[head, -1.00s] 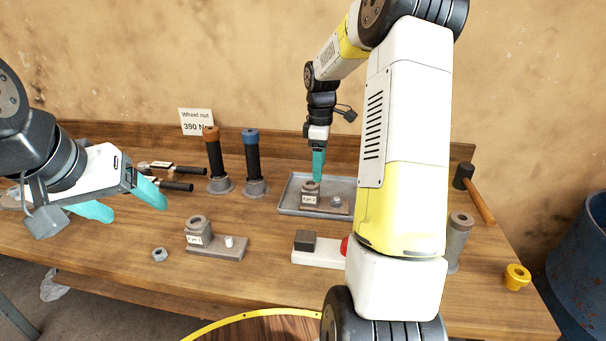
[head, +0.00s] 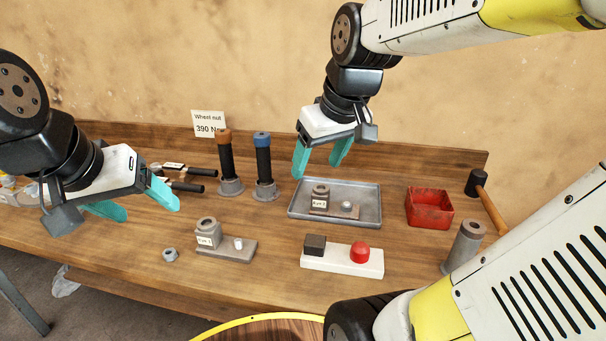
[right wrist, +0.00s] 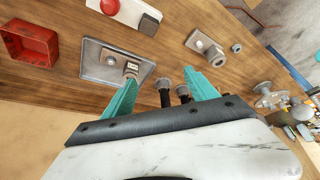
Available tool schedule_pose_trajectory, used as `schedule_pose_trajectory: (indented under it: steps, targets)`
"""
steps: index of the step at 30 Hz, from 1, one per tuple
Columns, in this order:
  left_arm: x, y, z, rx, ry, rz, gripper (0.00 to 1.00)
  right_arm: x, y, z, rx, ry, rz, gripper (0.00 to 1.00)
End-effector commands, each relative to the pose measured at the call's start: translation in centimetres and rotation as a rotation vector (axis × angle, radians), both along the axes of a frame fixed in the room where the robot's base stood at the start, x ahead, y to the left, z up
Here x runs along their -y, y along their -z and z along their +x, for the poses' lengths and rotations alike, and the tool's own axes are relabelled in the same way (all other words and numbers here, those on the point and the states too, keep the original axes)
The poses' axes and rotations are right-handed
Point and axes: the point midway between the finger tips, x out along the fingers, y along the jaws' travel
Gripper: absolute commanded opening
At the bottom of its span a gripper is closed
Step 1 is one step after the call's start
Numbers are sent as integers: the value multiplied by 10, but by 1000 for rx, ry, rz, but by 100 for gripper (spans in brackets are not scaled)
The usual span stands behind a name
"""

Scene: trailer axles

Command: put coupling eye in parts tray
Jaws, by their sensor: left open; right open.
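One coupling eye (head: 320,194), a grey ring-topped block with a label reading about "Eye 2", stands on a plate in the grey parts tray (head: 364,213). It also shows in the right wrist view (right wrist: 131,68). Another coupling eye (head: 208,229) with a label stands on its own grey plate on the bench, front left of the tray; it shows in the right wrist view too (right wrist: 214,55). My right gripper (head: 319,168) is open and empty above the tray's back edge. My left gripper (head: 151,213) is open and empty at the left, apart from both eyes.
A white block (head: 334,264) with a red button stands in front of the tray. A red bin (head: 429,208) is right of it. Two dark-handled tools (head: 264,162) stand behind left.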

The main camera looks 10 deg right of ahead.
Motion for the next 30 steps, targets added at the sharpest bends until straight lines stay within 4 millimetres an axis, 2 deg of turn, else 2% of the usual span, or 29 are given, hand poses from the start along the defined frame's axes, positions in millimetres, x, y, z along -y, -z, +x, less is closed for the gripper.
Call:
schedule_pose_trajectory:
  steps: [1,3,9,30]
  targets:
    - [0,0,0,0,0,0,73,-5,0,-16,25,42,39,67]
    - [0,0,0,0,0,0,73,-10,2,-31,48,97,91,67]
    - [0,0,0,0,0,0,73,-18,8,-54,79,188,182,67]
    - [0,0,0,0,0,0,73,-19,9,-57,79,199,193,67]
